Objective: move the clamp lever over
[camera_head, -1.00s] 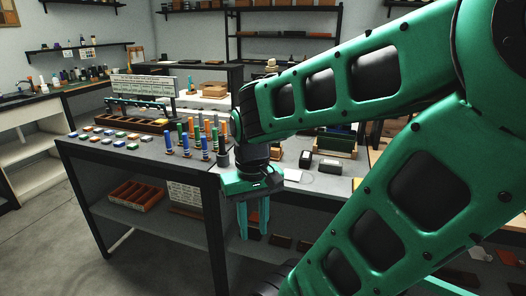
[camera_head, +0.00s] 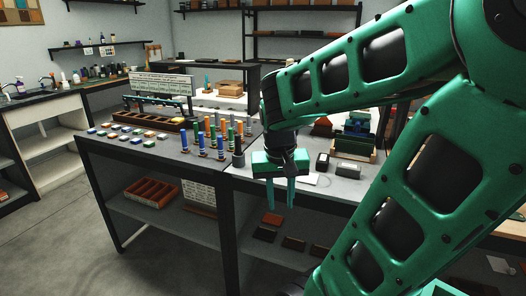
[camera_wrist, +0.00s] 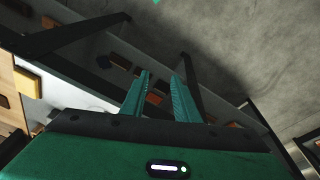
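My gripper (camera_head: 281,207) hangs with its green fingers pointing down, in front of the front edge of the workbench (camera_head: 248,180). The fingers are apart with nothing between them; the wrist view also shows the two fingers (camera_wrist: 162,76) with an empty gap. A dark green device on a wooden base (camera_head: 356,132) stands on the bench, right of and behind my gripper, partly hidden by my arm. I cannot make out a clamp lever on it or elsewhere.
Several upright coloured handles (camera_head: 222,137) stand on the bench left of my gripper. Small dark blocks (camera_head: 322,161) sit right of it. A lower shelf (camera_head: 262,250) holds flat dark pieces. The floor (camera_head: 65,255) at left is clear.

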